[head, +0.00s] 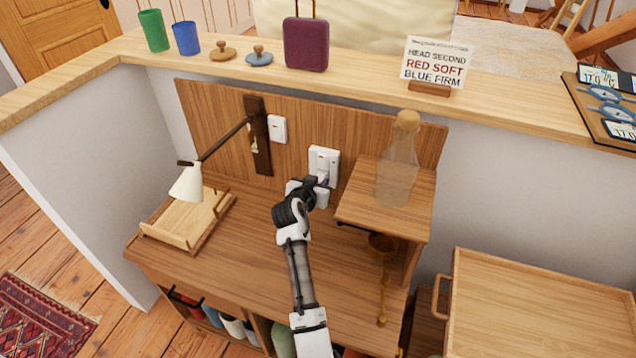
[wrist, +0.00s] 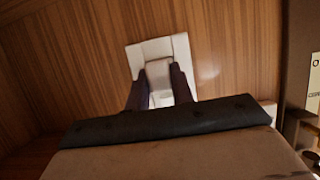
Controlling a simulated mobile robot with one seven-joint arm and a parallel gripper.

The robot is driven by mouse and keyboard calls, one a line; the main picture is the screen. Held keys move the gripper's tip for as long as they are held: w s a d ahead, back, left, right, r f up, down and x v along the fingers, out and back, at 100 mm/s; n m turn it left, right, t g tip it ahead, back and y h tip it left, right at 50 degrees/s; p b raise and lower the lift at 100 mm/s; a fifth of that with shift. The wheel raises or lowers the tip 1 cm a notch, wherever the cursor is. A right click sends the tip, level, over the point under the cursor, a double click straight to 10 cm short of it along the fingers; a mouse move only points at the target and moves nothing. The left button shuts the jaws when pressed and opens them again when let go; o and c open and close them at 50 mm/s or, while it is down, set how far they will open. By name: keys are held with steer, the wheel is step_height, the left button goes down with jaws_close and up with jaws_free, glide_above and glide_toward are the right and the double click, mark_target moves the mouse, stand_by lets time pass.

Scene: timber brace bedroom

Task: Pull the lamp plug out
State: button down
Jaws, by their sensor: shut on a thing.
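The white wall socket (head: 324,158) is on the wooden back panel above the desk; its plate also fills the top middle of the wrist view (wrist: 178,47). The pale plug (wrist: 158,74) is in front of the plate, between my two dark fingers. My gripper (head: 322,185) is shut on the plug, close to the socket, and hides most of it in the head view. I cannot tell whether the plug's pins are in the socket. The lamp (head: 187,182) has a white shade on a dark arm, left of the socket. No cord is clear to see.
A white switch (head: 278,129) is left of the socket. A corked glass bottle (head: 398,165) stands on a raised wooden shelf (head: 358,208) close to the right of my gripper. A wooden tray (head: 180,238) lies at the desk's left. The desk between tray and arm is clear.

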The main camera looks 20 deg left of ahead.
steer(key=shift+s, duration=0.2)
steer(key=s, duration=0.6)
steer(key=shift+s+a+p, duration=0.15)
steer(key=shift+s+p, duration=0.15)
steer(key=shift+p, duration=0.15)
stand_by(1.2)
stand_by(0.4)
